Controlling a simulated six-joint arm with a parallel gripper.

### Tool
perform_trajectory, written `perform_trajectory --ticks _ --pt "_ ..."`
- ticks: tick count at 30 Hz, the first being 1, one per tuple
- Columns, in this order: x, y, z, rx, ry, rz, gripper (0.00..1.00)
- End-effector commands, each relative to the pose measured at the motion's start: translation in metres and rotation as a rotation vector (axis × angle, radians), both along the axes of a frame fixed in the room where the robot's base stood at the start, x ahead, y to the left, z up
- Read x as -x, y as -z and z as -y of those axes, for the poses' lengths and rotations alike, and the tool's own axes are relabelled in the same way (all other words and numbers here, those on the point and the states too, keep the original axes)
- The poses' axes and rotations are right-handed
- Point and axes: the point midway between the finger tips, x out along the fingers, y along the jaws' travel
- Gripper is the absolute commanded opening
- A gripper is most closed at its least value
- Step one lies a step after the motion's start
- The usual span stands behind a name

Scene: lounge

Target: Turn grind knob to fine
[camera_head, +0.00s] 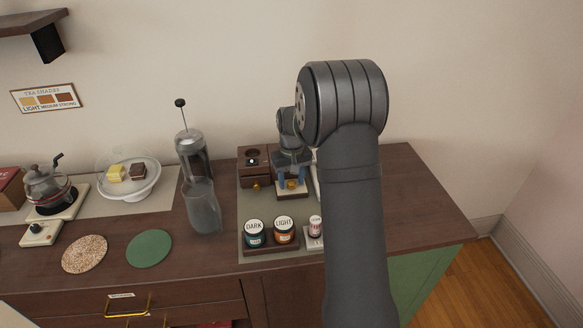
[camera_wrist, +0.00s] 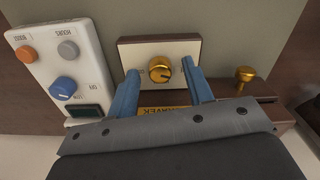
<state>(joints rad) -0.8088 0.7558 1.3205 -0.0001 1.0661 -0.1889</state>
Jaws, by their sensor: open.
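The brass grind knob (camera_wrist: 160,69) sits on a pale plate (camera_wrist: 135,53) with a dark wooden border. The small lettering beside the knob is too small to read surely, and I cannot tell its exact setting. My gripper (camera_wrist: 161,84) has two blue fingers, apart and empty, one on each side of the knob and just short of it in the picture. I cannot tell their height above the plate.
A white control panel (camera_wrist: 62,62) with orange, grey and blue knobs lies close beside the plate. A brass drawer knob (camera_wrist: 245,74) sticks out on the other side. Jars marked dark (camera_head: 254,232) and light (camera_head: 284,229) stand in front. A glass carafe (camera_head: 202,207) stands left.

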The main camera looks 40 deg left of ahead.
Motion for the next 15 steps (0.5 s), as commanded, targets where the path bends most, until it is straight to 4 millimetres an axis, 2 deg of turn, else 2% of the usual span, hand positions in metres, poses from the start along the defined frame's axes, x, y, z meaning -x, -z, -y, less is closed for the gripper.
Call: perform_trajectory --ticks 5,15 --pt "0.000 -0.026 0.000 -0.003 0.000 0.003 0.47" --pt "-0.001 -0.110 -0.001 -0.004 0.000 0.004 0.47"
